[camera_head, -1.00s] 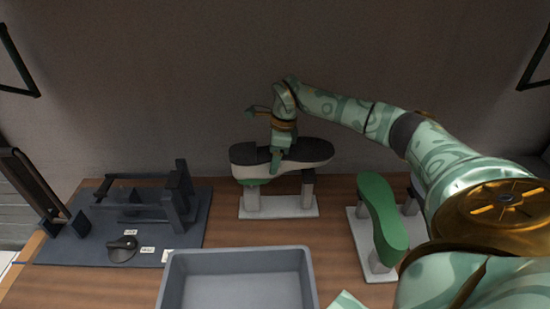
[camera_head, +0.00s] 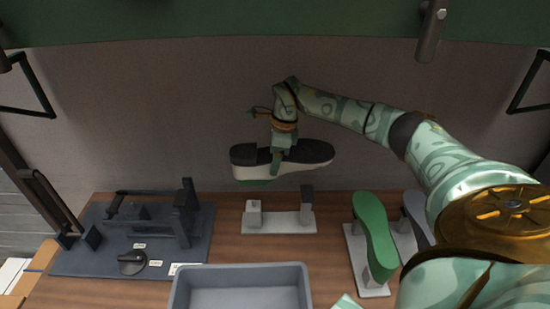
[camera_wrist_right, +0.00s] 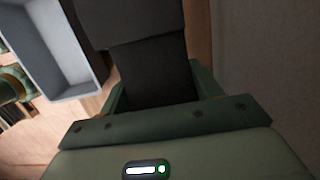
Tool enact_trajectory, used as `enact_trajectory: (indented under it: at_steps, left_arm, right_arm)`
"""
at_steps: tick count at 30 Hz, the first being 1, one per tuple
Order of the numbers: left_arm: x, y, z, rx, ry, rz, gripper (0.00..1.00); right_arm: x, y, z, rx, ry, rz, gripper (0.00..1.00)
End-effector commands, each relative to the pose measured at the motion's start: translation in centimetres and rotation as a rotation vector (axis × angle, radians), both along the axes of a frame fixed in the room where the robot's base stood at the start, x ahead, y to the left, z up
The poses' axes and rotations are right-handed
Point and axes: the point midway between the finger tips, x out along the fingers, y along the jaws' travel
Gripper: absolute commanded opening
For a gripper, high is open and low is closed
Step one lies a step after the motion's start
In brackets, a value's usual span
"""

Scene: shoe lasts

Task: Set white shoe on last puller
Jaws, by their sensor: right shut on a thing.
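The white shoe (camera_head: 312,168) with a black sole is upside down in the air, a green last showing under its left end. My right gripper (camera_head: 281,160) is shut on the shoe near its middle, above the white stand (camera_head: 285,222) with two posts. In the right wrist view the dark sole (camera_wrist_right: 150,60) fills the space between the fingers. The last puller (camera_head: 180,215), a dark frame with bars, lever and knob on a dark base plate, appears to be the device at the left of the table. My left gripper is not in view.
A grey bin (camera_head: 240,288) stands at the front middle. A green last (camera_head: 374,228) sits on a second white stand (camera_head: 356,245) at right, with a grey shape beside it. Wood between the puller and the empty stand is clear.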

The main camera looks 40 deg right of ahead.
Motion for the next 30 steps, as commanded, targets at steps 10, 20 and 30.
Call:
enact_trajectory:
  at_steps: [10,20,30]
  left_arm:
    - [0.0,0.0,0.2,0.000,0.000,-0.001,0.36]
    - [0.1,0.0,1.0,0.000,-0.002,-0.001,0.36]
    - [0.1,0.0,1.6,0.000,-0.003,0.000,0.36]
  right_arm:
    - [0.1,0.0,0.2,0.006,0.006,0.000,0.23]
    - [0.1,0.0,0.2,0.045,0.059,0.000,0.23]
    - [0.1,0.0,0.3,0.045,0.058,-0.028,0.23]
